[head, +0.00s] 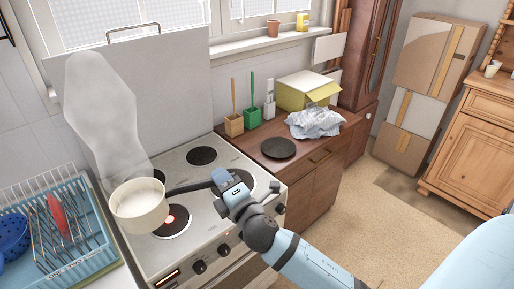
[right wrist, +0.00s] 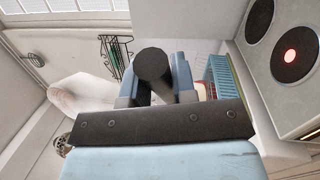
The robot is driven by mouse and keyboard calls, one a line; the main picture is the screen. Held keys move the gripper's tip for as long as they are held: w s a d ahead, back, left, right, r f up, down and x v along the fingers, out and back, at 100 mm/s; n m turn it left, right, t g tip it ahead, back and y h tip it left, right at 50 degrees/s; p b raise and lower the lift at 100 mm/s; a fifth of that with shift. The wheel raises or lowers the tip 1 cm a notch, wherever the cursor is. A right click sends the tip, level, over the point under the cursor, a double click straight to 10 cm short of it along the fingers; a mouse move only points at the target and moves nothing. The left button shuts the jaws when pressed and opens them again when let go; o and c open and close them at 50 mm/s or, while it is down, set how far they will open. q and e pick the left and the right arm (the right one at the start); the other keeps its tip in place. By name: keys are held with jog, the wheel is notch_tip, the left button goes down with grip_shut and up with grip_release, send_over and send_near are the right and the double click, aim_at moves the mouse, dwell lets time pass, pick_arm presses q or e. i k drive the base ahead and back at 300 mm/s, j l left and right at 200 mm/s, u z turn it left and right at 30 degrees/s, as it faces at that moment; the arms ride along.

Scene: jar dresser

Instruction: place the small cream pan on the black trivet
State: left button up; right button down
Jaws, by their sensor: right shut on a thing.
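The small cream pan (head: 139,207) is at the left front of the stove in the head view, with whitish contents and steam rising from it. It partly overlaps the glowing front burner (head: 172,221); I cannot tell whether it touches the stove. My right gripper (head: 222,183) is shut on its dark handle (head: 188,188). In the right wrist view the handle's dark end (right wrist: 153,65) shows between the fingers. The black trivet (head: 278,148) lies bare and flat on the brown cabinet, right of the stove. My left gripper is not seen.
The stove (head: 184,163) has other dark burners. A blue dish rack (head: 75,262) stands at left. Behind the trivet are a crumpled striped cloth (head: 314,122), a yellow box (head: 303,94) and utensil holders (head: 234,125). The cabinet top (head: 257,133) around the trivet has some free room.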

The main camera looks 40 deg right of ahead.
aim_at(278, 148)
jog(key=l+u, duration=0.1)
jog(key=l, duration=0.6)
jog(key=l+u, duration=0.15)
jog(key=l, duration=0.55)
jog(key=l+u, duration=0.1)
jog(key=l, duration=0.6)
jog(key=l+u, duration=0.1)
jog(key=l, duration=0.6)
jog(key=k+l+u, duration=0.1)
jog(key=l, duration=0.55)
jog(key=k+l+u, duration=0.15)
jog(key=l, duration=0.55)
jog(key=i, duration=0.05)
